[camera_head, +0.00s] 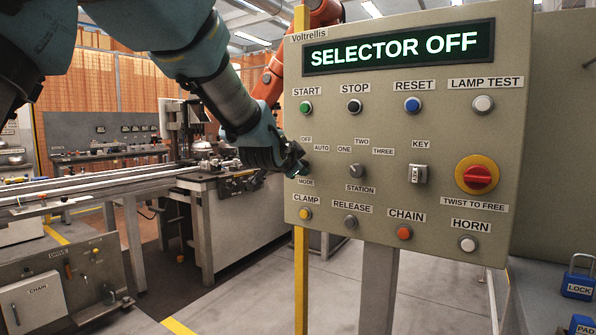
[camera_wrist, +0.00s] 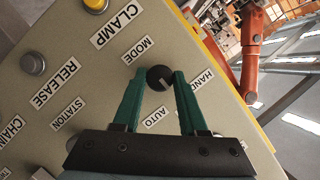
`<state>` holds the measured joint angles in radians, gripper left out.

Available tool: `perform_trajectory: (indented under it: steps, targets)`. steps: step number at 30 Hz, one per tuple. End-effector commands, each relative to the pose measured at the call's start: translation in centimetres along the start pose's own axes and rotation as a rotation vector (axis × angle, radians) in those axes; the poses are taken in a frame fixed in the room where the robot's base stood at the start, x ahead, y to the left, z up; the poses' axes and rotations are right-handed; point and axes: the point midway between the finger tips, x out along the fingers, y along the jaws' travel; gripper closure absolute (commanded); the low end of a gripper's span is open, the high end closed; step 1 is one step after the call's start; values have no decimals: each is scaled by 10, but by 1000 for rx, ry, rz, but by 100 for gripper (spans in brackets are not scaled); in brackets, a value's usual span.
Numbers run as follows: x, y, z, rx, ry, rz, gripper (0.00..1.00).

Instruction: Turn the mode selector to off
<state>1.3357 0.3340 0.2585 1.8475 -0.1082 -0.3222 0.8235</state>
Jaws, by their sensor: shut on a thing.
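The mode selector is a round black knob (camera_wrist: 159,77) with a pale mark, seen between my fingertips in the wrist view. My gripper (camera_wrist: 160,80) has its two green fingers closed on the sides of the knob. In the head view my gripper (camera_head: 296,162) reaches the left edge of the panel at the mode selector, and hides most of the knob. The OFF label (camera_head: 306,139) and AUTO label (camera_head: 321,148) show beside it. The lit display (camera_head: 398,47) at the panel's top reads SELECTOR OFF. The wrist view shows the MODE, HAND and AUTO labels around the knob.
The panel (camera_head: 450,130) also carries the station knob (camera_head: 356,170), a key switch (camera_head: 418,174), a red stop button (camera_head: 478,176) and several push buttons. The clamp button (camera_head: 305,214) lies just below my gripper. A yellow post (camera_head: 301,280) stands below the panel.

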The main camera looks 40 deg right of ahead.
Motion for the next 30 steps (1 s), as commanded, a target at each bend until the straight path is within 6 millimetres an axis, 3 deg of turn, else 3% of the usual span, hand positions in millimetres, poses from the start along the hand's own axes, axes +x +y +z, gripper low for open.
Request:
perform_trajectory:
  steps: [13, 14, 15, 21, 30]
  targets:
    - [0, 0, 1, 8, -2, -3, 100]
    - [0, 0, 1, 8, -2, -3, 55]
    - [0, 0, 1, 8, -2, -3, 50]
    - [0, 0, 1, 7, -1, -3, 29]
    - [-3, 0, 0, 7, 0, -3, 29]
